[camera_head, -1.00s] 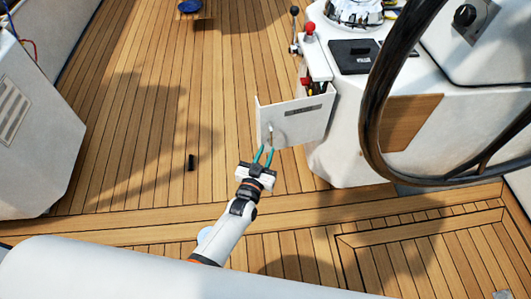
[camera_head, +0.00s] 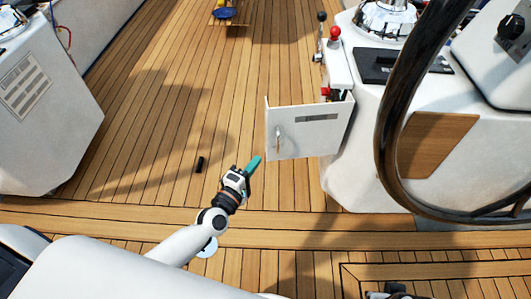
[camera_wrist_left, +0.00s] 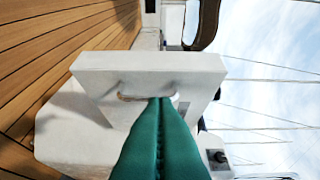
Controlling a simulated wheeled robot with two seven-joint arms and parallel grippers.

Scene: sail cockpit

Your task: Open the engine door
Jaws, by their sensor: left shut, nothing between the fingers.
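The engine door (camera_head: 310,138) is a white panel with a dark label. It stands swung out from the white pedestal at right, with an opening behind its top edge. Its small metal handle (camera_head: 278,138) is on the left part of the door. My left gripper (camera_head: 254,162) has teal fingers, is shut and empty, and is to the left of the door and a little below the handle. In the left wrist view the shut fingers (camera_wrist_left: 160,130) point toward the door (camera_wrist_left: 150,64) and overlap its handle (camera_wrist_left: 130,97); contact cannot be told.
The pedestal (camera_head: 350,182) carries a red-knobbed lever (camera_head: 334,34) and stands beside a large dark steering wheel (camera_head: 386,130). A small black object (camera_head: 200,164) lies on the wooden deck. The deck left of the door is mostly clear. A white locker (camera_head: 40,130) stands at left.

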